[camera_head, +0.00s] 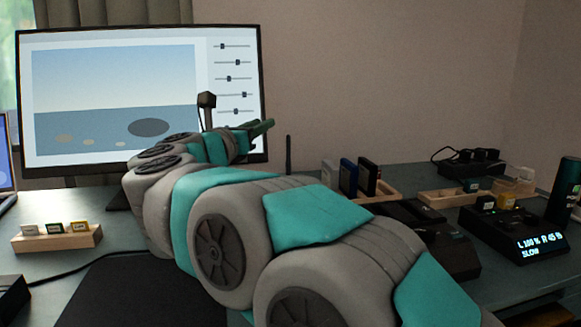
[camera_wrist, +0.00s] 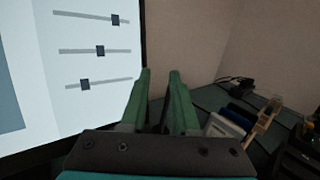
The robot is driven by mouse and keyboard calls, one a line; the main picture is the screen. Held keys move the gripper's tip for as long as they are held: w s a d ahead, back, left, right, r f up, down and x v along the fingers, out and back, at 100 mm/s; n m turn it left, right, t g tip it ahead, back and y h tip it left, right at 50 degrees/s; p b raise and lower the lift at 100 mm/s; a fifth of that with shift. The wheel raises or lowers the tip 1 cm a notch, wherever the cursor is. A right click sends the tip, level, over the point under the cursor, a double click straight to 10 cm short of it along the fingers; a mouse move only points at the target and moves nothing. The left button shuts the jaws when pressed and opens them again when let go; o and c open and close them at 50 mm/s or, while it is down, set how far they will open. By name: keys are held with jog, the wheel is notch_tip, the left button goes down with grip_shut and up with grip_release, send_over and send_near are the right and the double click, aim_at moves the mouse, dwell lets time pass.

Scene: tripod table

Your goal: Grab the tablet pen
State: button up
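I cannot clearly make out the tablet pen in either view. A thin dark upright stick (camera_head: 289,154) stands behind my arm in the head view; I cannot tell whether it is the pen. A dark flat pad (camera_head: 125,292), perhaps the tablet, lies at the front left, partly hidden by my arm. My gripper (camera_head: 262,129) is raised in front of the monitor's lower right edge. In the wrist view my gripper's two green fingers (camera_wrist: 160,76) are apart, with nothing seen between them.
The monitor (camera_head: 115,162) stands close to my gripper. A wooden block with small cards (camera_head: 57,238) is at left. Wooden holders (camera_head: 440,199) and a black control box with a lit display (camera_head: 512,233) crowd the right. A cable (camera_head: 75,273) crosses the desk.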

aim_at(287, 143)
jog(key=shift+w+d+f+m+g+h+p, duration=0.2)
jog(key=shift+w+d+f+m+g+h, duration=0.15)
jog(key=shift+w+d+f, duration=0.75)
jog(key=shift+w+d+f+m+g+h+p, duration=0.2)
jog(key=shift+w+d+f+m+g+h, duration=0.15)
jog(key=shift+w+d+f, duration=0.65)
jog(key=shift+w+d+f+m+g+h+p, duration=0.3)
jog(key=shift+w+d+f, duration=0.35)
jog(key=shift+w, duration=0.8)
jog(key=shift+d+r, duration=0.1)
jog(key=shift+c, duration=0.2)
grip_shut()
